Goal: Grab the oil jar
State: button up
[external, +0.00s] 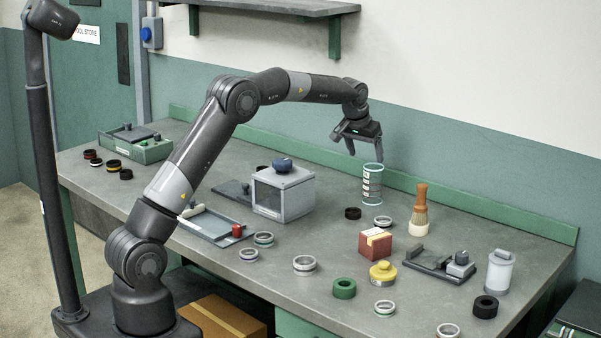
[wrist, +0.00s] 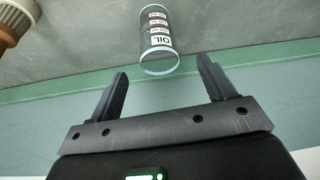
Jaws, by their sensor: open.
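The oil jar (external: 372,184) is a clear cylinder with pale blue rims and white labels, standing upright near the back of the workbench. In the wrist view the oil jar (wrist: 158,40) lies just beyond the fingertips, roughly centred between them, with "OIL" readable on a label. My gripper (external: 362,148) is open and empty, above the jar and slightly to its left in the external view. In the wrist view both fingers of my gripper (wrist: 163,75) are spread apart, with nothing between them. I cannot tell the exact gap to the jar.
A brush with a wooden handle (external: 420,208) stands right of the jar. A dark ring (external: 353,213) and a silver ring (external: 382,222) lie in front of it. A grey box (external: 284,192) stands to the left. The green back ledge (external: 455,200) runs close behind the jar.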

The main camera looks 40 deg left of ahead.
aim_at(373, 180)
jog(key=x, duration=1.1)
jog(key=shift+w+d+f, duration=0.2)
jog(key=shift+f, duration=0.15)
jog(key=shift+c, duration=0.4)
jog(key=c, duration=1)
jog(key=shift+r, duration=0.1)
